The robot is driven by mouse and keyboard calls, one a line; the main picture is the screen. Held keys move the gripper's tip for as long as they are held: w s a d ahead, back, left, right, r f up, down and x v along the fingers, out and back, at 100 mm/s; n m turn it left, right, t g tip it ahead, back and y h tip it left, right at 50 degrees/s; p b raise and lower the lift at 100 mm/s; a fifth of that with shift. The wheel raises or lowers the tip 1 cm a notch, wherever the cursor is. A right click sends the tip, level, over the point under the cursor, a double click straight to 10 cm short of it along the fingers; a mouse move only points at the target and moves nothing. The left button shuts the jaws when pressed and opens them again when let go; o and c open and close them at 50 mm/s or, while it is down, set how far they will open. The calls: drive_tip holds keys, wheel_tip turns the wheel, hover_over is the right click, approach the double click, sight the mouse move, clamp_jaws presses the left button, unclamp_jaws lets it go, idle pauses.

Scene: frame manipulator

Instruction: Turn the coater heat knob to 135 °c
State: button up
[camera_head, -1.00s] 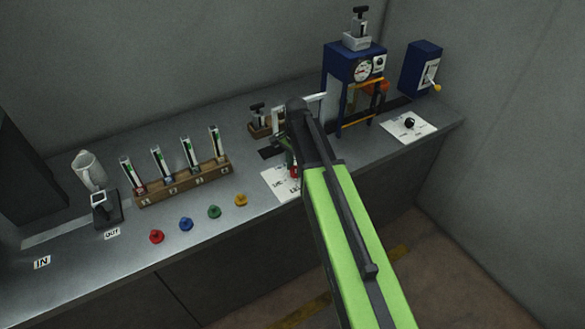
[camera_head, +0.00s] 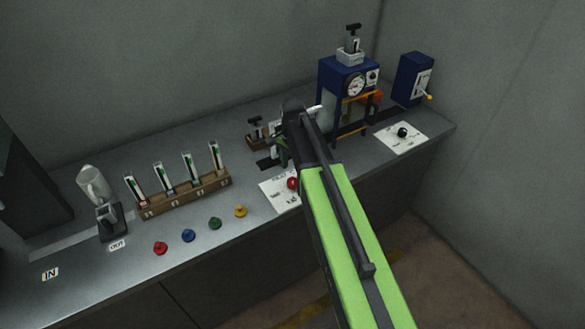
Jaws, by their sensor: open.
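A white card with printed marks (camera_head: 272,194) lies on the bench, with a red round knob (camera_head: 292,183) on it. A second white card (camera_head: 411,145) at the right bears a black round knob (camera_head: 402,132). A small dial (camera_head: 372,77) also sits beside the gauge on the blue machine. The print is too small to read, so I cannot tell which is the coater heat knob or its setting. My gripper (camera_head: 283,154) is open, mostly hidden behind my arm's end. It is just behind the red knob in the picture; I cannot tell whether they touch.
The blue machine (camera_head: 344,79) stands behind my arm. A blue lever box (camera_head: 411,80) is at right. The bench front edge is mostly free.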

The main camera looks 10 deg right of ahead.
sight(293, 181)
wheel_tip(293, 181, up, 12)
drive_tip(key=p, duration=0.9)
drive_tip(key=shift+f+p, duration=0.2)
drive_tip(key=shift+p, duration=0.2)
drive_tip(key=s+a+f+n+b, duration=0.1)
drive_tip(key=s+f+n+b, duration=0.9)
drive_tip(key=s, duration=0.4)
drive_tip(key=shift+n, duration=0.7)
